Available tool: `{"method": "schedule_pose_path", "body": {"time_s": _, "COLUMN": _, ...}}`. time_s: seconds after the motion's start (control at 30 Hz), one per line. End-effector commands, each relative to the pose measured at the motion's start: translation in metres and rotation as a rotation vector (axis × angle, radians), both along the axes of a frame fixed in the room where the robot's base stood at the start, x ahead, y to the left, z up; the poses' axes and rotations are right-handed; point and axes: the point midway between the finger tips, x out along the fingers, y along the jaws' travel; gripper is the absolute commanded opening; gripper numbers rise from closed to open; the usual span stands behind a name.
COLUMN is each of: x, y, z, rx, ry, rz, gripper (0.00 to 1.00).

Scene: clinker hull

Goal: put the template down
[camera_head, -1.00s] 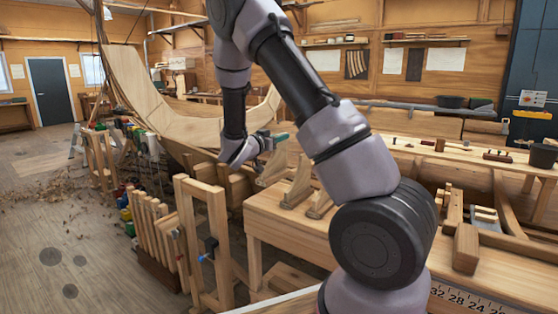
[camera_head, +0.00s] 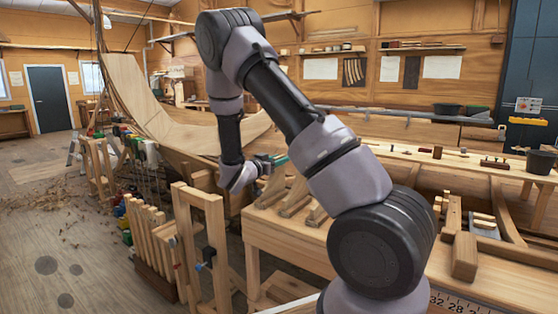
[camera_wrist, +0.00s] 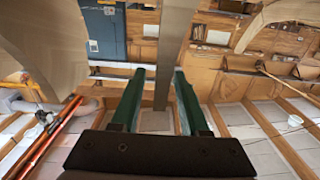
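My gripper (camera_head: 284,159) has green fingers and is small in the head view, above the back left end of the wooden bench, near the hull. In the wrist view my gripper (camera_wrist: 158,72) shows its two green fingers wide apart. A long grey-brown board (camera_wrist: 176,40) runs between and beyond the fingertips; I cannot tell how far off it is, and no finger clearly clamps it. I cannot single out the template with certainty in either view.
Wooden brackets (camera_head: 293,196) stand on the bench's back left corner, close below my gripper. The curved planked hull (camera_head: 165,122) lies to the left. A wooden frame (camera_head: 203,235) stands before the bench. Blocks (camera_head: 465,255) lie at right. The bench top in front is largely clear.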

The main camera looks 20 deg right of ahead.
Motion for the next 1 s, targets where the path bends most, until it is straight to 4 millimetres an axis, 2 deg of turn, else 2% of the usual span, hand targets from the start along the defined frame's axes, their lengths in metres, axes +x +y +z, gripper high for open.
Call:
{"method": "schedule_pose_path", "body": {"time_s": 0.27, "x": -0.001, "y": 0.001, "z": 0.003, "rx": 0.000, "ry": 0.000, "rz": 0.001, "gripper": 0.45}}
{"method": "schedule_pose_path", "body": {"time_s": 0.37, "x": -0.007, "y": 0.012, "z": 0.003, "rx": 0.000, "ry": 0.001, "rz": 0.002, "gripper": 0.45}}
{"method": "schedule_pose_path", "body": {"time_s": 0.8, "x": -0.056, "y": 0.085, "z": 0.003, "rx": 0.001, "ry": 0.001, "rz": 0.004, "gripper": 0.45}}
{"method": "schedule_pose_path", "body": {"time_s": 1.0, "x": -0.067, "y": 0.097, "z": 0.005, "rx": 0.003, "ry": 0.006, "rz": -0.008, "gripper": 0.45}}
